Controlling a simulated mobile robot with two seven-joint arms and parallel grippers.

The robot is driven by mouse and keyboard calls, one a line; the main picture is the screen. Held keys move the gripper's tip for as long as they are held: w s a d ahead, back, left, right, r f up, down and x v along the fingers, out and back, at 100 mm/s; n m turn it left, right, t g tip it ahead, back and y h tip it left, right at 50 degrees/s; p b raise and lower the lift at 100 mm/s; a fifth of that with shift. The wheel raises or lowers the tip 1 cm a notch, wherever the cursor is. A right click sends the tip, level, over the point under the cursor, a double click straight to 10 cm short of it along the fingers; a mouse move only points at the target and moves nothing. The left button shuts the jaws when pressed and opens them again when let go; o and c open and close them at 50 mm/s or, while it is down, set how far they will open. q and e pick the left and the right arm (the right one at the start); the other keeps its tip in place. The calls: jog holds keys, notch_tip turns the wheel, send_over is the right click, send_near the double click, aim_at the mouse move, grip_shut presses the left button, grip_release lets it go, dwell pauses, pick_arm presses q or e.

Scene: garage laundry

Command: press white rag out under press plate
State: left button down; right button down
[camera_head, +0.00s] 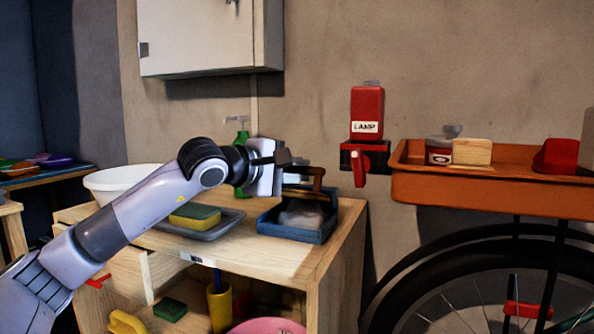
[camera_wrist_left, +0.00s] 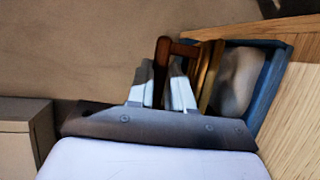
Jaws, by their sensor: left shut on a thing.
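The white rag (camera_head: 300,216) lies bunched in a blue tray (camera_head: 322,228) on the wooden bench; it also shows as a pale lump in the left wrist view (camera_wrist_left: 237,80). The press plate (camera_head: 305,192) is a brown wooden piece at the tray, raised at the rag's side; its edge shows in the left wrist view (camera_wrist_left: 208,78). Its dark brown handle (camera_wrist_left: 161,66) stands between the fingers of my left gripper (camera_wrist_left: 163,90). That gripper (camera_head: 284,168) is shut on the handle, above the tray's back left. Whether the plate touches the rag is unclear. My right gripper is out of view.
A green bottle (camera_head: 241,140) is behind. A red lamp box (camera_head: 367,110) and orange tray (camera_head: 480,190) are right.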

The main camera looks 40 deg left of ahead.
pick_arm(q)
jog(key=shift+d+f+g, duration=0.25)
jog(key=shift+f+g, duration=0.05)
jog(key=shift+f, duration=0.55)
jog(key=c, duration=1)
grip_release()
jog(key=shift+s+a, duration=0.1)
jog(key=shift+c, duration=0.2)
jog(key=shift+r, duration=0.15)
jog(key=shift+s, duration=0.1)
jog(key=shift+s+r, duration=0.15)
jog(key=shift+s, duration=0.3)
jog(key=r+b+v, duration=0.1)
jog(key=b+v, duration=0.2)
jog(key=v, duration=0.4)
jog(key=shift+a, duration=0.3)
